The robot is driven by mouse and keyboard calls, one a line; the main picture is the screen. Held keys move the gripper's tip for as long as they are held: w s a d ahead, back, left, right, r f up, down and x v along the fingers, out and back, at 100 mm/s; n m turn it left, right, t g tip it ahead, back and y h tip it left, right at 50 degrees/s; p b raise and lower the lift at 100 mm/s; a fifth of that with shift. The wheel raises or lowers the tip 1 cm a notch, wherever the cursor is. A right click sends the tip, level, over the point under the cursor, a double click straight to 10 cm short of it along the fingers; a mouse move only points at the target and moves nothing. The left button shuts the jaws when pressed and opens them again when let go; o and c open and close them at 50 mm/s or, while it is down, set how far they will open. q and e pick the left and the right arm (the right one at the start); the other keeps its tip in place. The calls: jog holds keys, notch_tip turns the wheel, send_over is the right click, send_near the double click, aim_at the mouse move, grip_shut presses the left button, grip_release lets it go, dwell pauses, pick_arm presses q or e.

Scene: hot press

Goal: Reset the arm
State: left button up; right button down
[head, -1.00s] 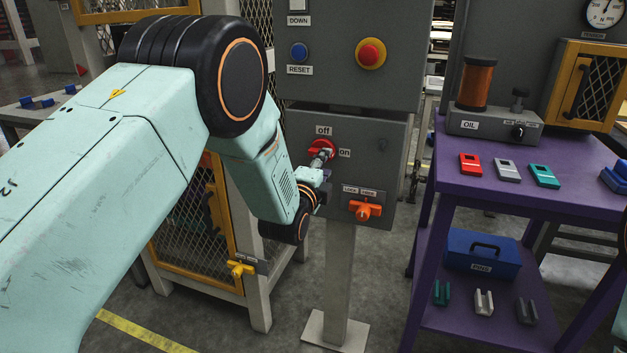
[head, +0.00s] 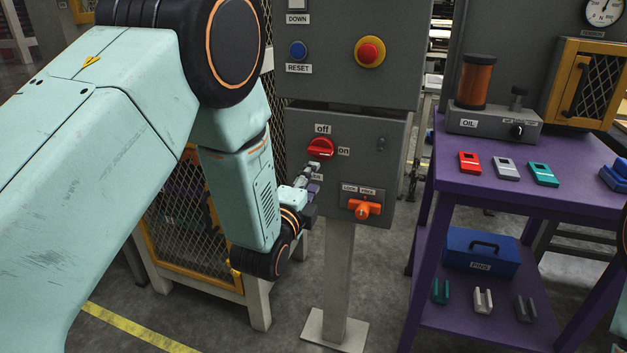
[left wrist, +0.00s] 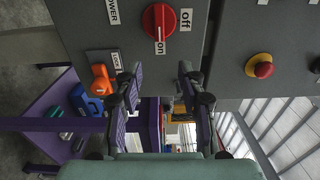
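My left gripper (head: 312,180) is in front of the grey control box, just below and left of the red rotary switch (head: 320,148). In the left wrist view, the left gripper (left wrist: 158,80) has its two fingers spread apart with nothing between them. The red switch also shows there (left wrist: 159,21), beyond the fingertips and apart from them. Its grip bar lies roughly level in the head view, towards the "on" label. An orange lock handle (head: 363,208) is below the switch. My right gripper is not in view.
Above the box are a blue reset button (head: 298,51) and a red emergency button (head: 369,52). A purple table (head: 500,175) stands at the right with colored blocks and an oil unit (head: 490,122). A yellow-framed mesh cage (head: 190,225) stands behind my left arm.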

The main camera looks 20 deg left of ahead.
pick_arm(q)
jog(key=s+a+f+n+g, duration=0.3)
jog(key=s+f+n+g, duration=0.7)
jog(key=s+f+n, duration=0.7)
jog(key=s+f+n+g, duration=0.1)
jog(key=s+f+g, duration=0.3)
jog(key=s, duration=1)
jog(key=s+f+n+g+p, duration=0.1)
jog(key=s+f+g, duration=0.3)
jog(key=s+f, duration=0.4)
jog(key=s, duration=0.5)
jog(key=shift+s+a+f+y, duration=0.15)
jog(key=shift+s+y, duration=0.15)
jog(key=shift+s, duration=0.1)
